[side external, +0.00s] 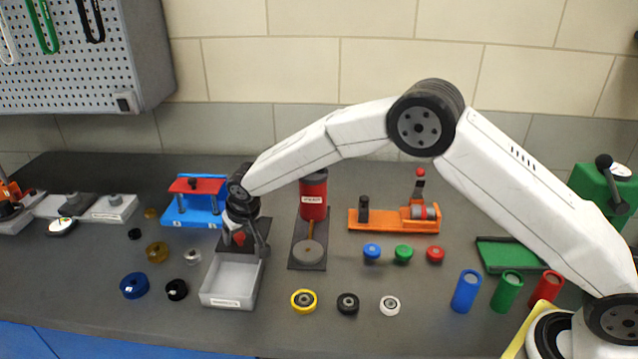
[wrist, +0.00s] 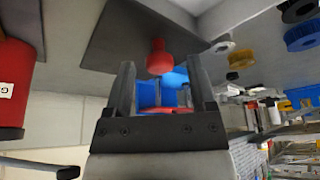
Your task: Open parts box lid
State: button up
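The parts box (side external: 232,291) is a light grey open-topped box near the front of the bench, with a white label on its front. Its dark grey lid (side external: 264,232) stands raised at the back of the box, so the pale inside shows. In the wrist view the lid (wrist: 125,35) is a dark plate with a red knob (wrist: 160,57). The knob also shows in the side view (side external: 239,238). My gripper (wrist: 161,63) is open, its fingers on either side of the knob with gaps visible. My wrist partly hides the lid in the side view.
A red cylinder press (side external: 314,197) stands close right of the box. A blue fixture with a red top (side external: 197,200) is behind left. Blue (side external: 134,286) and black (side external: 176,290) rings lie left; a yellow ring (side external: 303,301) lies right.

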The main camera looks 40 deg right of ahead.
jog(key=v, duration=0.7)
jog(key=shift+r, duration=0.4)
jog(key=shift+s, duration=0.2)
jog(key=s+d, duration=0.6)
jog(key=s, duration=0.3)
jog(key=s+d+f+g, duration=0.1)
jog(key=s+d, duration=0.5)
jog(key=s, duration=0.4)
jog(key=s+d+g, duration=0.1)
jog(key=s+d, duration=0.5)
jog(key=s, duration=0.4)
jog(key=shift+d+f, duration=0.2)
jog(key=shift+d, duration=0.2)
